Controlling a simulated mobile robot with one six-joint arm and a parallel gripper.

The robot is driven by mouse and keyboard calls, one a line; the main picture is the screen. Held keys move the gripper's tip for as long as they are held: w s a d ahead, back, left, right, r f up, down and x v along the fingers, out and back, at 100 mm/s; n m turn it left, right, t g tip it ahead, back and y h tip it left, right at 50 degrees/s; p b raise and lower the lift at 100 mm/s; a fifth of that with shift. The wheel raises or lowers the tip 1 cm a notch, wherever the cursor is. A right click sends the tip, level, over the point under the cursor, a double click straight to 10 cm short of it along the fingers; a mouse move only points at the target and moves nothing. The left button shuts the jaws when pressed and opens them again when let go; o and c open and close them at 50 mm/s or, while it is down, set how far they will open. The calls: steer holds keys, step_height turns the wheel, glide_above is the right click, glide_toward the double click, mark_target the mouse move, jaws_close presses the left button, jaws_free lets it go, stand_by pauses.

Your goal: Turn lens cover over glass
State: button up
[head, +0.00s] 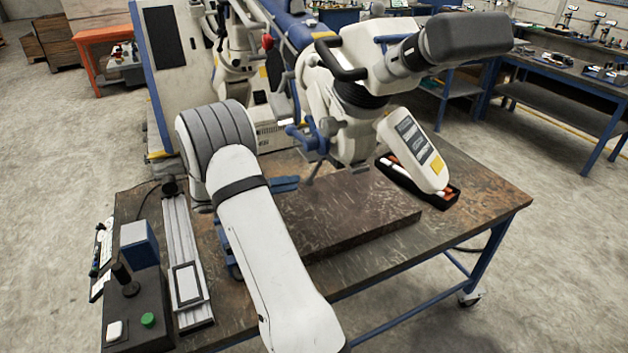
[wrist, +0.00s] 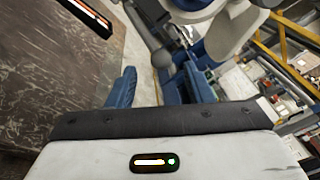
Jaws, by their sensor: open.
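The microscope (head: 352,100) stands behind the dark slab on the table, white and tilted, with a dark grey hood (head: 470,38) on its upper end. A blue clamp-like part (head: 314,138) is on its lower left side. In the wrist view my gripper (wrist: 163,88) is open, its blue fingers apart. Beyond the fingers are a white rounded body (wrist: 232,30), a small grey round part (wrist: 161,58) and blue parts. I cannot tell which part is the lens cover, and the glass is not clearly visible. In the head view my arm hides most of my gripper.
A dark slab (head: 350,208) lies on the table (head: 480,200). A metal rail (head: 182,250) and a control box with a green button (head: 147,320) are at left.

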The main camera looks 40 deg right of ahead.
steer(key=p+x, duration=0.1)
steer(key=x, duration=0.6)
steer(key=shift+d+p, duration=0.15)
steer(key=shift+p, duration=0.25)
steer(key=shift+s, duration=0.1)
jaws_close()
